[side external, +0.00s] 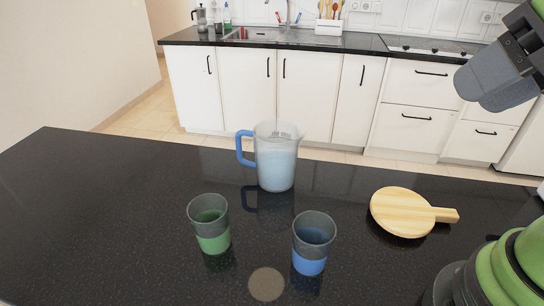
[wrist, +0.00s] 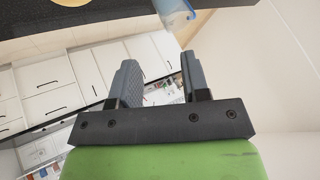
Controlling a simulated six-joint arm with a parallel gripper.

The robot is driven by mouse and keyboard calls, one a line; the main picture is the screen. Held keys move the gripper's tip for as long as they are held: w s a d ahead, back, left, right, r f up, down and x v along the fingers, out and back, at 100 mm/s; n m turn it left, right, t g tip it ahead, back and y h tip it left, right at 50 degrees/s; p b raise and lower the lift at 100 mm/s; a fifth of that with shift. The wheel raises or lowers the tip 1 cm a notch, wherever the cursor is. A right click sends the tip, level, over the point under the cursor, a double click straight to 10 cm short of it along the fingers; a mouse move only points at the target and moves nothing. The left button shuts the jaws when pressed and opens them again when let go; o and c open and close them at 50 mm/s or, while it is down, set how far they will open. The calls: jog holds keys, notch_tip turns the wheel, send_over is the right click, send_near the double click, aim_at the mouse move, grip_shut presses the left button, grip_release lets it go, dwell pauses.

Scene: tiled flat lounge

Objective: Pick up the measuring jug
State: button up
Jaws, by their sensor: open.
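The measuring jug (side external: 276,160) stands upright on the black counter, a clear jug with pale blue contents and a blue handle on its left side. Part of it shows at the top edge of the wrist view (wrist: 172,8). My gripper (wrist: 160,75) is open in the wrist view, with nothing between its two grey fingers. In the side view my gripper (side external: 490,88) is raised at the upper right, well away from the jug and above counter height.
A green-based cup (side external: 213,240) and a blue-based cup (side external: 310,258) stand in front of the jug. A round wooden board (side external: 402,212) lies to its right. A pale disc (side external: 267,284) lies near the front. The black counter (side external: 90,210) is clear on the left.

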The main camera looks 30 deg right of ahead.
dwell(0.4)
jog(key=m+g+h, duration=0.2)
jog(key=m+g, duration=0.5)
jog(key=m, duration=0.3)
send_over(267, 156)
jog(key=d, duration=0.6)
notch_tip(267, 156, down, 16)
jog(key=shift+s+a+f, duration=0.1)
jog(key=shift+s+f, duration=0.15)
jog(key=shift+f, duration=0.8)
jog(key=shift+s+a+f, duration=0.15)
jog(key=shift+s+f, duration=0.1)
jog(key=shift+f, duration=0.85)
jog(key=shift+s+a+f, duration=0.1)
jog(key=shift+s+f, duration=0.15)
jog(key=shift+f, duration=0.8)
grip_shut()
